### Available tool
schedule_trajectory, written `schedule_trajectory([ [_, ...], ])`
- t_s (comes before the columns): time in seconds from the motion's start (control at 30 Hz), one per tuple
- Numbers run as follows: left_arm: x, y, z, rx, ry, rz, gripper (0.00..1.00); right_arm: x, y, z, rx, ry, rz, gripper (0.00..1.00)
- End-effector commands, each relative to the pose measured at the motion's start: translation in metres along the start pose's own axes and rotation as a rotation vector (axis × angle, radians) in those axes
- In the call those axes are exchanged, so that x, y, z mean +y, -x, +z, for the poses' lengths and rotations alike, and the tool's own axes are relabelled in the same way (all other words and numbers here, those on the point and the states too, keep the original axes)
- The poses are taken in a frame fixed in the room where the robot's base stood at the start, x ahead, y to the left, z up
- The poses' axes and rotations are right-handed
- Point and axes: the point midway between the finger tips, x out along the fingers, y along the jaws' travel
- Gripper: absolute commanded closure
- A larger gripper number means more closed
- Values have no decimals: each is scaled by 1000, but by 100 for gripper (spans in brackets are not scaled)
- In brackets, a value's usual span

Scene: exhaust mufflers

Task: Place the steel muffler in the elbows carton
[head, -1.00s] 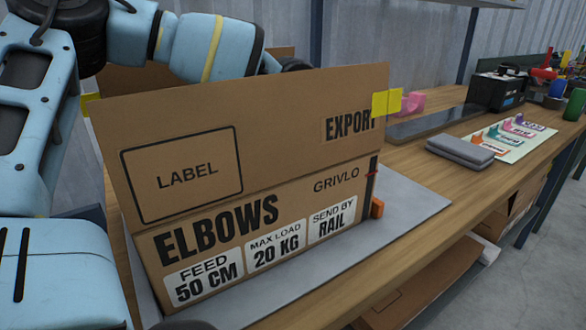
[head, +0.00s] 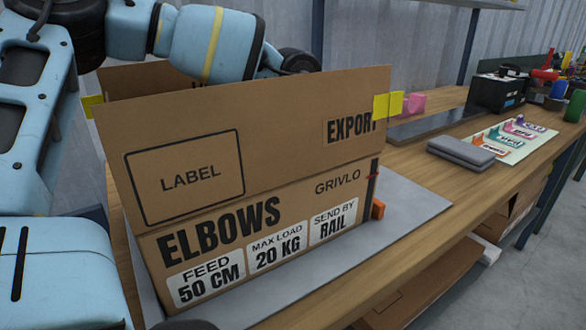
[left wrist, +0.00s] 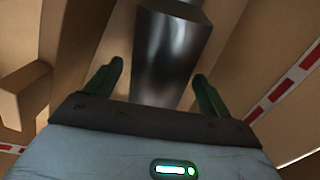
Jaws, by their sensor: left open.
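The elbows carton (head: 215,215) is an open brown cardboard box with its tall front flap raised, marked ELBOWS and LABEL. In the head view my left arm reaches over it from behind, and the flap hides the left gripper. In the left wrist view my left gripper (left wrist: 158,70) has its two green fingers apart. My right gripper is out of view.
The carton stands on a grey mat (head: 415,205) on a wooden bench (head: 480,190). To the right are a grey case (head: 460,152), a sheet of coloured samples (head: 515,140) and a black box (head: 500,92). Yellow tabs (head: 388,105) stick out at the flap's edge.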

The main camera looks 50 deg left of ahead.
Motion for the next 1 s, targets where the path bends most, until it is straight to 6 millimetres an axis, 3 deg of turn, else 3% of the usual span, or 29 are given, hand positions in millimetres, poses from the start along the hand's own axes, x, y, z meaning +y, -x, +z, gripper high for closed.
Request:
schedule_trajectory([
  [0.3, 0, 67, 0, -3, 1, -5, 18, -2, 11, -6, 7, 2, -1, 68],
  [0.5, 0, 94, 0, -1, 1, -1, 18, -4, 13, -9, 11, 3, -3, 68],
  [1.0, 0, 104, 0, 0, 0, 0, 18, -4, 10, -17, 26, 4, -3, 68],
])
